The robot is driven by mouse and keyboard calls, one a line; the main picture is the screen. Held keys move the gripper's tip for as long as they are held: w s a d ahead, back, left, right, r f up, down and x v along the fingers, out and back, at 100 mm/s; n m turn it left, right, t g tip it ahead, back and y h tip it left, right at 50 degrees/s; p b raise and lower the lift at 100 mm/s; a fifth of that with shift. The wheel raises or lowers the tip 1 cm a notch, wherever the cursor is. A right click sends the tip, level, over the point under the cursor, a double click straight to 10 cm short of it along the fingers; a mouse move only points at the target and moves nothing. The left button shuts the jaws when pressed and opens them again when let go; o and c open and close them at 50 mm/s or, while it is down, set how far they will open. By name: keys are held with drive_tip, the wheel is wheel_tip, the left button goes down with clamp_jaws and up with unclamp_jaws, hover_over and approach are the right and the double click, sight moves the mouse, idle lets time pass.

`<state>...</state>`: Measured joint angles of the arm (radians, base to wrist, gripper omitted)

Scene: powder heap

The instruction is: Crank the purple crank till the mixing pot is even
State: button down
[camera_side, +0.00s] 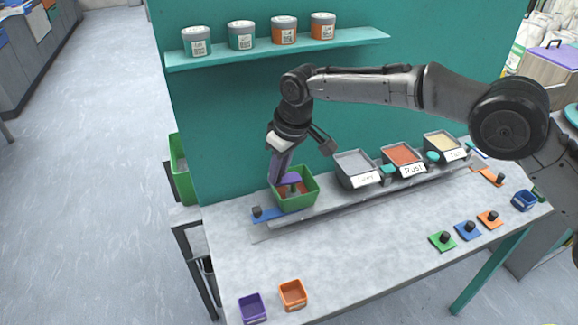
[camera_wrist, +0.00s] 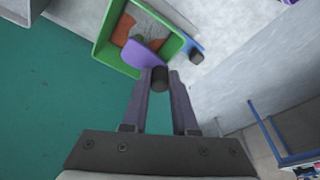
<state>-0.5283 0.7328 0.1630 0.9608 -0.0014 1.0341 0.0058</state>
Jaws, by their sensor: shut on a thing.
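The mixing pot is an open green box (camera_side: 312,190) at the left end of the bench rail; its green wall also shows in the wrist view (camera_wrist: 106,35). Inside it, rust-coloured powder (camera_wrist: 124,27) lies in separate patches beside grey powder. The purple crank (camera_wrist: 142,54) is a flat purple piece over the pot, with a dark knob (camera_wrist: 160,79) at its near end. It also shows inside the pot in the side view (camera_side: 291,179). My gripper (camera_wrist: 160,82) is shut on the dark knob, fingers on either side. My arm hides part of the pot's back.
Three labelled bins, grey (camera_side: 354,163), rust (camera_side: 403,154) and pale yellow (camera_side: 444,144), stand right of the pot. A blue slide (camera_side: 268,215) with a knob sits by the pot. Purple (camera_side: 251,307) and orange (camera_side: 293,295) cups stand in front. The bench middle is clear.

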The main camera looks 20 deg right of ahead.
drive_tip(key=shift+w+d, duration=0.15)
drive_tip(key=shift+w, duration=0.55)
drive_tip(key=shift+w+d, duration=0.4)
drive_tip(key=shift+w, duration=0.2)
drive_tip(key=c, duration=0.8)
unclamp_jaws()
drive_tip(key=w+a+v, duration=0.1)
drive_tip(key=v, duration=0.6)
drive_tip(key=shift+w+r, duration=0.25)
drive_tip(key=shift+r, duration=0.1)
